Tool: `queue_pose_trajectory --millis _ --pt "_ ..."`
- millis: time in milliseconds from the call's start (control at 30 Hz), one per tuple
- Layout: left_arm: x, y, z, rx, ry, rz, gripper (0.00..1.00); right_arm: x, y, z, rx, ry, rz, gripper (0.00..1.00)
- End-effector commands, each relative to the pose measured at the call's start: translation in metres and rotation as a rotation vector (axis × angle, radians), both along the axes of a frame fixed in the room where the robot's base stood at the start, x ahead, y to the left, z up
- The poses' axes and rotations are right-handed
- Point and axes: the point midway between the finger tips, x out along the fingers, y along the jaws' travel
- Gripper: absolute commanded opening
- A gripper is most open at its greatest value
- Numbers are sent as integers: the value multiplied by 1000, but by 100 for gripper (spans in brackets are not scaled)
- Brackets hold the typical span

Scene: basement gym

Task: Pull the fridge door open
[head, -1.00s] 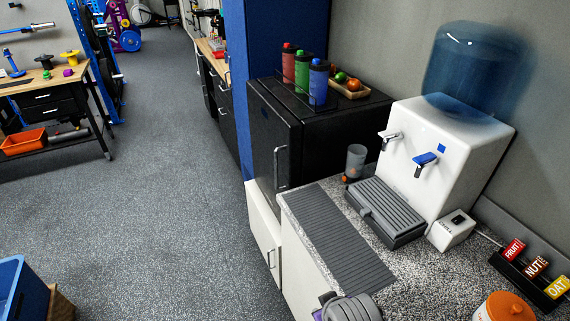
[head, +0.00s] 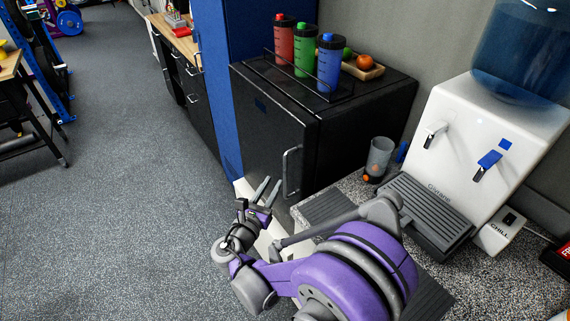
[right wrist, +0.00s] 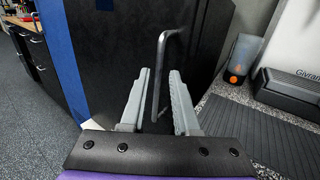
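The black fridge (head: 265,135) stands on the counter run beside the blue panel, and its door looks shut. Its grey vertical handle (head: 291,172) is on the right part of the door front. My right gripper (head: 268,186) is open and empty, just left of and in front of the handle's lower part. In the right wrist view, the fridge door (right wrist: 115,50) fills the background. The handle (right wrist: 160,75) shows between the two grey fingers (right wrist: 158,76), apart from both; how deep it lies between them is hard to tell. My left gripper is not in view.
Red, green and blue bottles (head: 304,55) stand in a rack on the fridge, beside a wooden tray with fruit (head: 363,70). A cup (head: 378,158) and white water dispenser (head: 480,140) are on the counter to the right. The floor (head: 130,220) at left is clear.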

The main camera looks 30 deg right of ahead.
Motion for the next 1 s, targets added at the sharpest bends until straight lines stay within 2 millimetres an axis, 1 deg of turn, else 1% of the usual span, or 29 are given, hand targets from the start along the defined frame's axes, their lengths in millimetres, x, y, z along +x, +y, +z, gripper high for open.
queue_pose_trajectory --millis 33,300,500,667,933,1000 --pt "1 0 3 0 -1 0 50 5 -8 2 0 -1 -4 30" --pt "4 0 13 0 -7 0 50 37 -49 2 3 -2 -5 30" --pt "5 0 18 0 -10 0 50 54 -70 2 4 -2 -3 30" --pt "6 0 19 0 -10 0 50 60 -77 1 4 -2 -1 30" --pt "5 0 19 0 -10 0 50 60 -77 1 5 -2 0 30" --pt "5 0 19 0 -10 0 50 60 -77 1 5 -2 0 17"
